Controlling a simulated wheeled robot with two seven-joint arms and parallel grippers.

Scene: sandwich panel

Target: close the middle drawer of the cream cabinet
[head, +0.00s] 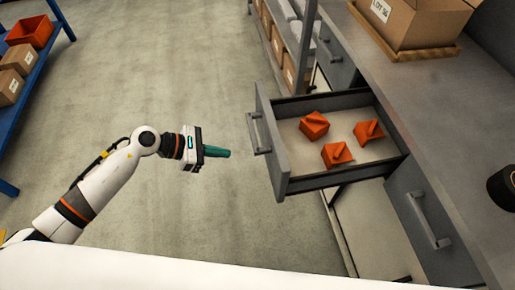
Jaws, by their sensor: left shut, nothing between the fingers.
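A grey-fronted drawer (271,150) stands pulled out from the cabinet, between two closed fronts. Its bar handle (258,134) faces left. Three orange blocks lie on the drawer's pale floor (350,127). The cabinet fronts look grey, with a cream surface (378,232) showing below the drawer. My left gripper (226,153) has teal fingers that are shut and empty. It is a short way left of the handle, apart from it, and points towards the drawer front. My right gripper is not in view.
A closed front with a handle (430,218) is at the lower right, another (338,58) behind. A cardboard box (410,22) stands on the grey counter (450,110). A blue shelf (42,62) with boxes is at the far left. The floor between is clear.

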